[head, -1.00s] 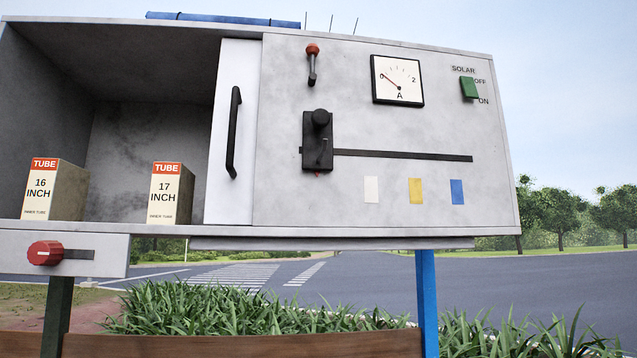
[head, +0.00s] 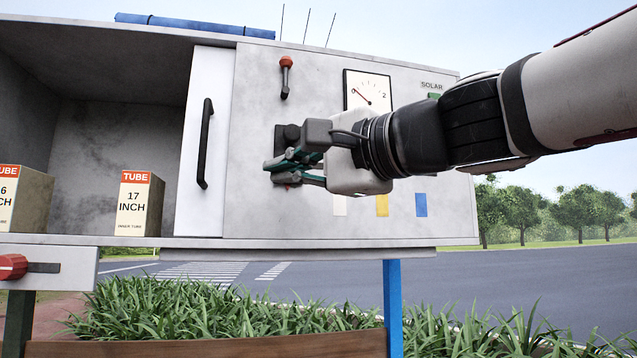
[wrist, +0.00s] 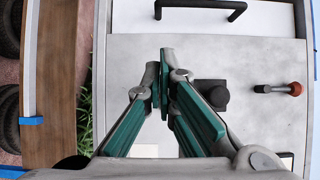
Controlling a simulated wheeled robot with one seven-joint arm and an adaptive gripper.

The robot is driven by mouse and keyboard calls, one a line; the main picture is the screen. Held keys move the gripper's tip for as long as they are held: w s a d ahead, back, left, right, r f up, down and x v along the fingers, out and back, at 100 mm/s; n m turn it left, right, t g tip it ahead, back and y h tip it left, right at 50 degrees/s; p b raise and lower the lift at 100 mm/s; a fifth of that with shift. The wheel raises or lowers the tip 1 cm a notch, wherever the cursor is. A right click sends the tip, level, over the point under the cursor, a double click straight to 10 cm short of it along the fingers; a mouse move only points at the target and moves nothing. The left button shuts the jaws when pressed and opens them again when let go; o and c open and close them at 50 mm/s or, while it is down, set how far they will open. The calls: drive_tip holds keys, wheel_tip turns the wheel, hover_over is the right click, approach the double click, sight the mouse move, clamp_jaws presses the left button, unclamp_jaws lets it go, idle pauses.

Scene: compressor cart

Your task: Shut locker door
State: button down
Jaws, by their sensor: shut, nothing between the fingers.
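The locker door (head: 186,205) is a white panel with a black vertical bar handle (head: 205,143). It stands at the right side of the locker, leaving the compartment (head: 125,125) to its left open. In the wrist view the handle (wrist: 200,9) shows at the top edge on the white door (wrist: 268,20). My gripper (head: 277,168) is shut and empty, reaching in from the right in front of the grey panel, to the right of the handle and apart from it. In the wrist view my gripper (wrist: 161,82) points toward the door's side. It partly hides the black slider.
A black slider knob (head: 288,133), a red-tipped lever (head: 286,78) and a gauge (head: 367,88) are on the panel near my gripper. Tube boxes (head: 139,203) stand inside the compartment. A red knob (head: 12,267) is on the lower left drawer front.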

drive_tip(key=p+x, duration=0.1)
drive_tip(key=x, duration=0.6)
drive_tip(key=shift+s+a+p, duration=0.15)
drive_tip(key=shift+a+p, duration=0.3)
drive_tip(key=shift+a, duration=1.6)
